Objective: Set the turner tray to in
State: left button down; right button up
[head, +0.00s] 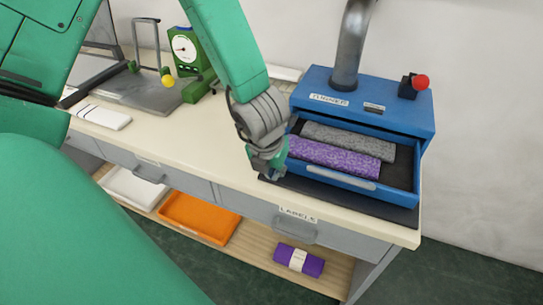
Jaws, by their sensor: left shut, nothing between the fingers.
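The turner (313,85) is a blue box at the right end of the bench, with a pipe rising from its top. Its tray (390,198) is pulled out toward the front and has a pale handle bar on its front face. A grey speckled roll (350,141) and a purple speckled roll (335,157) lie side by side in the tray. My left gripper (268,172) is shut and empty at the tray's front left corner, pointing down; I cannot tell whether it touches the tray. My right gripper is not in view.
A red-knobbed lever (420,82) sits on the turner's top right. A green dial scale (187,47) stands at the back. A white item (102,117) lies at left. Below are an orange tray (200,217) and a banded purple roll (299,260). The bench middle is clear.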

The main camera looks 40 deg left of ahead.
pick_arm(q)
jog(key=shift+x, duration=1.15)
jog(key=shift+w+a+r+p, duration=0.1)
jog(key=shift+w+a+p, duration=0.2)
jog(key=shift+w, duration=0.3)
jog(key=shift+w+a+r+p, duration=0.15)
jog(key=shift+w+p, duration=0.2)
jog(key=shift+w, duration=0.3)
jog(key=shift+w+a, duration=0.15)
jog(key=shift+w, duration=0.4)
jog(key=shift+w+f, duration=0.1)
jog(key=shift+f, duration=0.05)
jog(key=shift+w+p, duration=0.1)
jog(key=shift+p, duration=0.2)
